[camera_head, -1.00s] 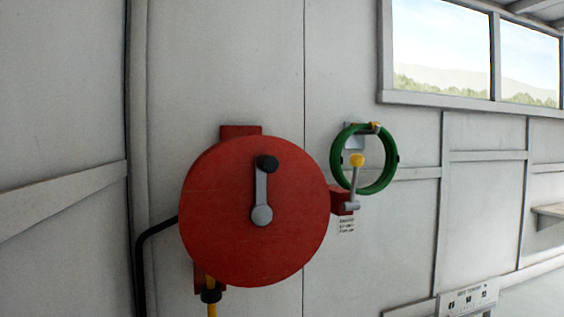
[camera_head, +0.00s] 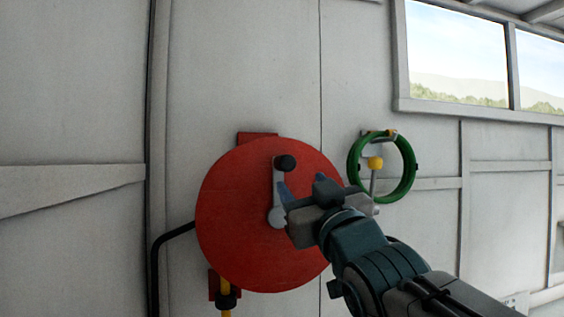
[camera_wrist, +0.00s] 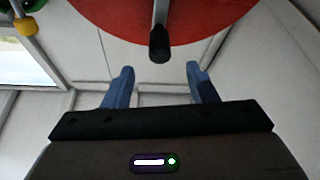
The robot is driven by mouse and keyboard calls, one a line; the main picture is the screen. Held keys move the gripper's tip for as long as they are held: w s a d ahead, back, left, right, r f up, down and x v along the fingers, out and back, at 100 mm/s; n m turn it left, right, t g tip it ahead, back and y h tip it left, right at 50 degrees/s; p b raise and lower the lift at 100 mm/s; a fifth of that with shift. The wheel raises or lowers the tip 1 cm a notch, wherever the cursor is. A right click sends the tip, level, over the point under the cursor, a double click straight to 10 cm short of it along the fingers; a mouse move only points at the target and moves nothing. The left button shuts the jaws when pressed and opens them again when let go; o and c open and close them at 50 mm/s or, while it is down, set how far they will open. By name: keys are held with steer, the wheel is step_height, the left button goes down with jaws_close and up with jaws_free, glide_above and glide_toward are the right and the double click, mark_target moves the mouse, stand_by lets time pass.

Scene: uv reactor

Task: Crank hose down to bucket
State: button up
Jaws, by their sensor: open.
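A red round hose reel (camera_head: 235,215) is mounted on the wall in the head view. Its grey crank arm points up from the hub and ends in a black crank knob (camera_head: 285,162). The knob also shows in the wrist view (camera_wrist: 159,47), just beyond and between the fingertips, apart from them. My gripper (camera_head: 300,187) is open and empty, in front of the reel's right part; its blue fingers show in the wrist view (camera_wrist: 160,70). A yellow hose end (camera_head: 226,300) hangs below the reel. No bucket is in view.
A green hose coil (camera_head: 408,168) hangs on the wall right of the reel. A lever with a yellow knob (camera_head: 375,163) stands before it, partly hidden by my arm. A black pipe (camera_head: 157,265) runs left of the reel. Windows (camera_head: 455,50) are at upper right.

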mark_target(281, 161)
steer(key=p+x, duration=0.4)
steer(key=x, duration=0.8)
steer(key=shift+w+p, duration=0.2)
steer(key=shift+p, duration=0.2)
steer(key=shift+f, duration=0.1)
jaws_close()
steer(key=shift+a, duration=0.1)
